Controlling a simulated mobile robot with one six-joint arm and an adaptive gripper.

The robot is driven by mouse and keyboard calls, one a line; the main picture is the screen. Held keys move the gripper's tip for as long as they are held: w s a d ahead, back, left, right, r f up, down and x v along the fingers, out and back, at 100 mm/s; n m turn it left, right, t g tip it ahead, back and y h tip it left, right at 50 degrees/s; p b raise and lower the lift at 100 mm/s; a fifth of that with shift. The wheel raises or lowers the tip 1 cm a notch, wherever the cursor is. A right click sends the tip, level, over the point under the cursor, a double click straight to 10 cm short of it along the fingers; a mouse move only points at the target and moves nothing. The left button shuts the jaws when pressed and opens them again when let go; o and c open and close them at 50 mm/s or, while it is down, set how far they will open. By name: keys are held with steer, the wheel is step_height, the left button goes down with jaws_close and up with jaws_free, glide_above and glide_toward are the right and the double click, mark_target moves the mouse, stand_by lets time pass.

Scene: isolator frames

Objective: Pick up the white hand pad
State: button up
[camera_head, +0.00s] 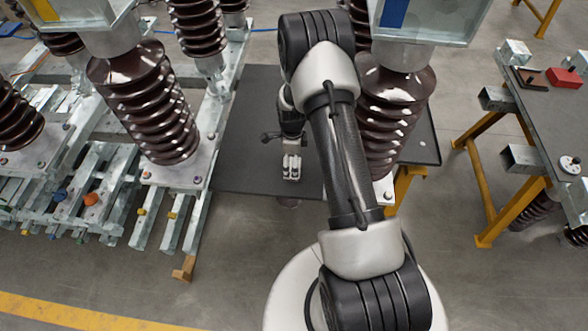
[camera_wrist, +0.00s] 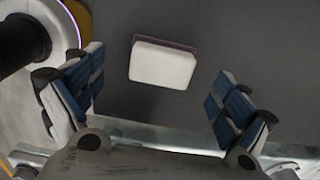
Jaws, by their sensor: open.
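The white hand pad (camera_wrist: 163,64) lies on a dark grey surface in the wrist view. It is a rounded block with a thin brownish strip along its far edge. My gripper (camera_wrist: 158,82) is open, with one blue-padded finger on each side of the pad and a clear gap to both. No finger appears to touch it. In the head view my gripper (camera_head: 291,168) is small, over the dark tabletop (camera_head: 245,150) beyond my arm. I cannot make out the pad in that view.
Brown ribbed insulators (camera_head: 145,105) on metal frames stand left of the dark tabletop, and another insulator (camera_head: 395,110) stands to its right. A side table (camera_head: 545,125) at the right holds a red box (camera_head: 564,78). A metal edge (camera_wrist: 165,137) runs below the pad in the wrist view.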

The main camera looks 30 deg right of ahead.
steer(key=f, duration=0.2)
steer(key=f+b, duration=0.1)
steer(key=f, duration=0.1)
steer(key=shift+d, duration=0.3)
steer(key=shift+c, duration=0.3)
steer(key=c, duration=1.2)
